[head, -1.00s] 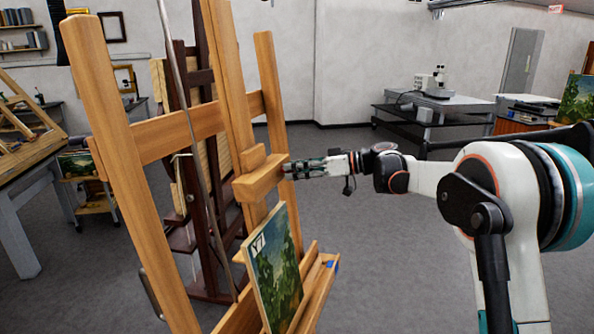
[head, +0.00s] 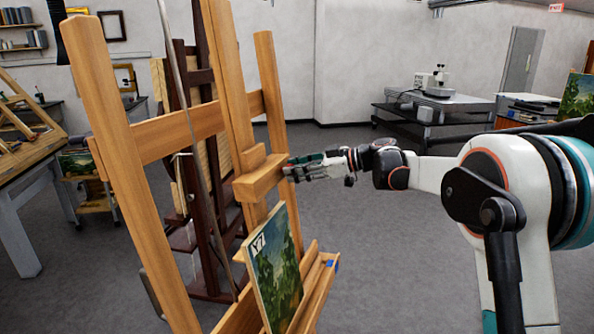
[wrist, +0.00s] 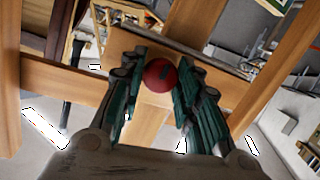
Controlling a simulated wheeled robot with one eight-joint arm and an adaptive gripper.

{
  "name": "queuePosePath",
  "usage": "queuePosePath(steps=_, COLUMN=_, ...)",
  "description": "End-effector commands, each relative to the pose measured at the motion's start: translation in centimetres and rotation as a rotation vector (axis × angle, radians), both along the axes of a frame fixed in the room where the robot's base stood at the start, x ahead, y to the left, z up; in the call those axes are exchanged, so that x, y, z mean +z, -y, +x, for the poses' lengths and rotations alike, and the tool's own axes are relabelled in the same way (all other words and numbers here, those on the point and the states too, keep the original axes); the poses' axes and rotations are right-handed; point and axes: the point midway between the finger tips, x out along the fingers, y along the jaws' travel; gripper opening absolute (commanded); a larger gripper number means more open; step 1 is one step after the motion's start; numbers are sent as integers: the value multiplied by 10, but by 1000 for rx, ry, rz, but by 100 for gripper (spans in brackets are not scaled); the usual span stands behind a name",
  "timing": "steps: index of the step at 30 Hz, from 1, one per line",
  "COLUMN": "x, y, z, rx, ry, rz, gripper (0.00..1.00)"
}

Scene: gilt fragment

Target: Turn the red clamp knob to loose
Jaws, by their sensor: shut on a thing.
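The red clamp knob (wrist: 160,75) is round, with a dark mark on its face. It sits on the wooden clamp block of the easel, between the two green-padded fingers of my gripper (wrist: 159,80) in the wrist view. The fingers are shut on the knob from both sides. In the head view my gripper (head: 292,169) reaches from the right to the wooden block (head: 258,181) on the easel's central post. The knob itself is hidden there.
A painting marked Y7 (head: 274,268) stands on the easel's lower ledge (head: 318,290), below my gripper. A dark wooden easel (head: 205,250) stands behind. A table with a microscope (head: 440,100) is at the back right. Grey floor is clear on the right.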

Motion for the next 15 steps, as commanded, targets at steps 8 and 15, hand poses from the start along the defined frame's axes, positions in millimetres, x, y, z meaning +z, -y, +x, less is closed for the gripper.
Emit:
queuePosePath(steps=8, x=1, y=0, z=0, rx=-1, ry=0, rz=1, gripper=48)
queuePosePath(steps=15, x=0, y=0, z=0, rx=0, ry=-1, rz=0, gripper=50)
